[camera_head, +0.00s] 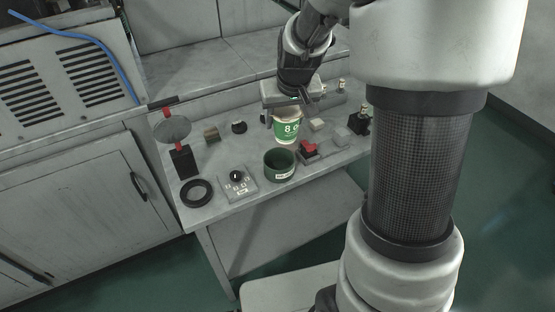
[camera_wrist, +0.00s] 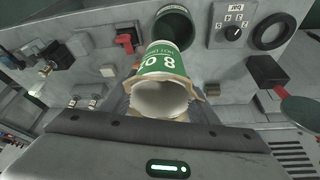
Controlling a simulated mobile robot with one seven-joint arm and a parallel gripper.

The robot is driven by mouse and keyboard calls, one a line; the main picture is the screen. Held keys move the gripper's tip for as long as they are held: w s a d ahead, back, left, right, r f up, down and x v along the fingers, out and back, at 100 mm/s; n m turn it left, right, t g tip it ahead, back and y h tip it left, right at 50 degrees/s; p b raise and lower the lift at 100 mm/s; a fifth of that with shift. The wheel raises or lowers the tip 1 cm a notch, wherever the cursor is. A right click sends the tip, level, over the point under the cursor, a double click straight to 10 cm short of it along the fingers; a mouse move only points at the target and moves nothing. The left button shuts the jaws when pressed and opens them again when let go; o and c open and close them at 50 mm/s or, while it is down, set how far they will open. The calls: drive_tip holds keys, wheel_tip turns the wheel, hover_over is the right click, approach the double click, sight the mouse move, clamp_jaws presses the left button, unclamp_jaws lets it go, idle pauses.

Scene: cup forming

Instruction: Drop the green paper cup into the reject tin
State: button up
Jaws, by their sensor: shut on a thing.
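The green paper cup (camera_head: 287,128) has a white band and white lettering reading 8 and more. My gripper (camera_head: 284,108) is shut on it and holds it above the table; its lower end points down. In the wrist view the cup (camera_wrist: 163,82) shows its open white mouth, with a ragged tan rim, towards the camera. The reject tin (camera_head: 280,165) is a dark green round container with a pale label, standing on the table just in front of and below the cup. In the wrist view the tin (camera_wrist: 174,27) lies just beyond the cup's far end.
A red switch (camera_head: 309,148) stands right of the tin. A dial plate (camera_head: 237,182) and a black ring (camera_head: 196,192) lie to its left. Small blocks and knobs sit along the back of the grey table (camera_head: 225,207).

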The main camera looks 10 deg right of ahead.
wheel_tip(320, 180, down, 6)
drive_tip(key=b, duration=0.4)
drive_tip(key=shift+r, duration=0.1)
drive_tip(key=o, duration=1.2)
drive_tip(key=p+v, duration=0.2)
drive_tip(key=v, duration=1.5)
drive_tip(key=shift+s+r, duration=0.1)
drive_tip(key=shift+r, duration=0.15)
